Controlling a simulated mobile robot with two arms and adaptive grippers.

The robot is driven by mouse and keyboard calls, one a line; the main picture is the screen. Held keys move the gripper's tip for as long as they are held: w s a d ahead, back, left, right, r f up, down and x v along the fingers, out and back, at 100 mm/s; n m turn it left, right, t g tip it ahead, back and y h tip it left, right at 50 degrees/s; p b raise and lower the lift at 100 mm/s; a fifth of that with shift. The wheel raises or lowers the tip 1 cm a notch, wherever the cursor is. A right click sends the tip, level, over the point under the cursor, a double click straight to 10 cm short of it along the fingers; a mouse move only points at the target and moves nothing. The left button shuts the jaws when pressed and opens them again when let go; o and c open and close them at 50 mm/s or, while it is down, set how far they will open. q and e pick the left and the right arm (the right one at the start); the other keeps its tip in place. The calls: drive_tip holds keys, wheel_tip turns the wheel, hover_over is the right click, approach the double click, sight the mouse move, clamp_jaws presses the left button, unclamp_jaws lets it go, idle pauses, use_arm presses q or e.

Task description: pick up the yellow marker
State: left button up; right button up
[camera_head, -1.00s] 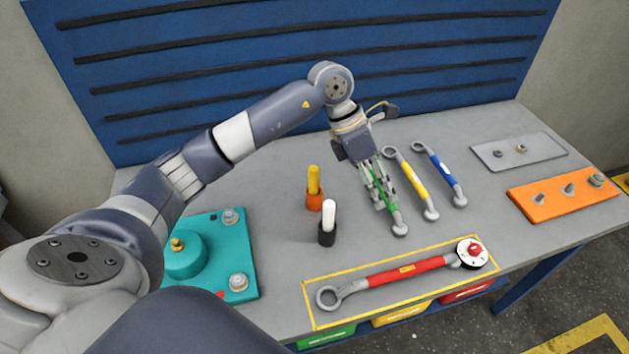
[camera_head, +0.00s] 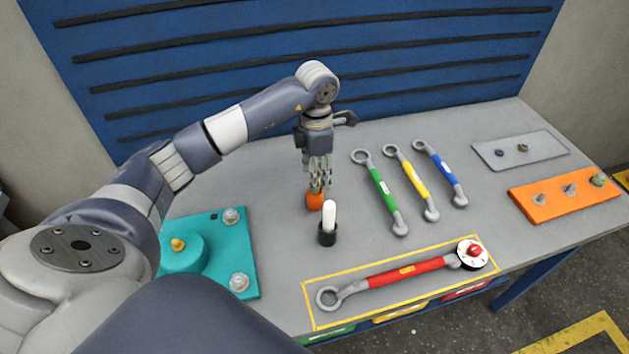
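The yellow marker stands in an orange holder (camera_head: 315,201) on the grey bench, but my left gripper hides most or all of it. My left gripper (camera_head: 318,182) points down right over the orange holder, with its fingers at the marker's place. I cannot tell whether the fingers are closed on the marker. My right gripper is not in view.
A white marker (camera_head: 329,215) in a black holder stands close in front. Green (camera_head: 384,188), yellow (camera_head: 413,184) and blue (camera_head: 441,174) wrenches lie to the right. A teal fixture (camera_head: 205,258) is at left, a red torque wrench (camera_head: 405,273) in front.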

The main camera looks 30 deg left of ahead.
use_arm(q)
drive_tip(key=shift+s+a+f+p, duration=0.15)
drive_tip(key=shift+f+p, duration=0.4)
drive_tip(key=shift+f, duration=1.25)
clamp_jaws()
drive_tip(key=shift+r, duration=0.1)
